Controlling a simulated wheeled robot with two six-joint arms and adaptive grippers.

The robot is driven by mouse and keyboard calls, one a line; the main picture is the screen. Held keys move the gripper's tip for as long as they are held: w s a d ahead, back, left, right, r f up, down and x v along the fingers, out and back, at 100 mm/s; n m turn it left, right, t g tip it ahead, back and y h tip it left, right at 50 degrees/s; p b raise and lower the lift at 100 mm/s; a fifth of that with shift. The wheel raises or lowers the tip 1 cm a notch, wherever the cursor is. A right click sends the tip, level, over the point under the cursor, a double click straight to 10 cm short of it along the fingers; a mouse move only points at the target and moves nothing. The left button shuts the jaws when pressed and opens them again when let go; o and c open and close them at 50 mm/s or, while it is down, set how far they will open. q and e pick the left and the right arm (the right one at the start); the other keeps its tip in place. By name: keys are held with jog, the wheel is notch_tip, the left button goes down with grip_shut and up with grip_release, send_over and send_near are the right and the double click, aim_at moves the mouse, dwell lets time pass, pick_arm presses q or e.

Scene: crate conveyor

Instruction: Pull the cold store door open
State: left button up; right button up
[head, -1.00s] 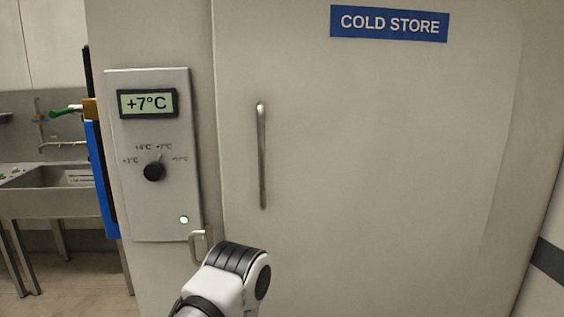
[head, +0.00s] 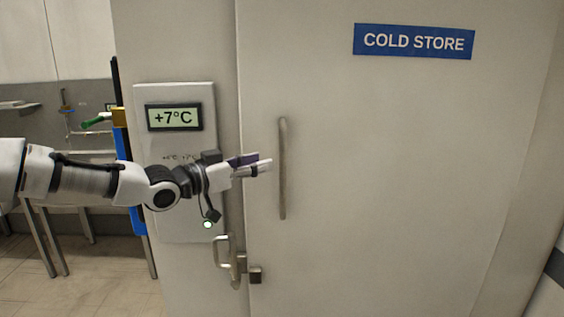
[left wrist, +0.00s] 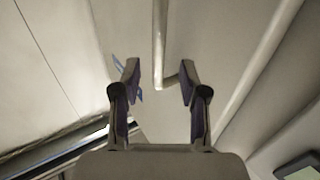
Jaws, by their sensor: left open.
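The cold store door (head: 400,170) is a large pale panel that looks shut in its frame. Its upright metal bar handle (head: 282,170) is near the door's left edge. My left gripper (head: 267,165) is open, just left of the handle at about its mid-height, with a small gap in the head view. In the left wrist view, the handle (left wrist: 160,40) runs down from the top and its end lies between the open fingertips (left wrist: 160,72). Nothing is held. A metal latch (head: 240,262) sits low at the door edge; I cannot tell its state. My right gripper is not in view.
A blue COLD STORE sign (head: 413,41) is on the door. A control panel (head: 160,92) reading +7°C is behind my left arm, its knob hidden. A steel sink (head: 85,158) stands at far left. Tiled floor (head: 105,275) is clear at lower left.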

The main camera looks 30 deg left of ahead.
pick_arm(q)
jog(key=x, duration=0.7)
jog(key=shift+w+d+f, duration=0.15)
jog(key=shift+w+d, duration=0.05)
grip_shut()
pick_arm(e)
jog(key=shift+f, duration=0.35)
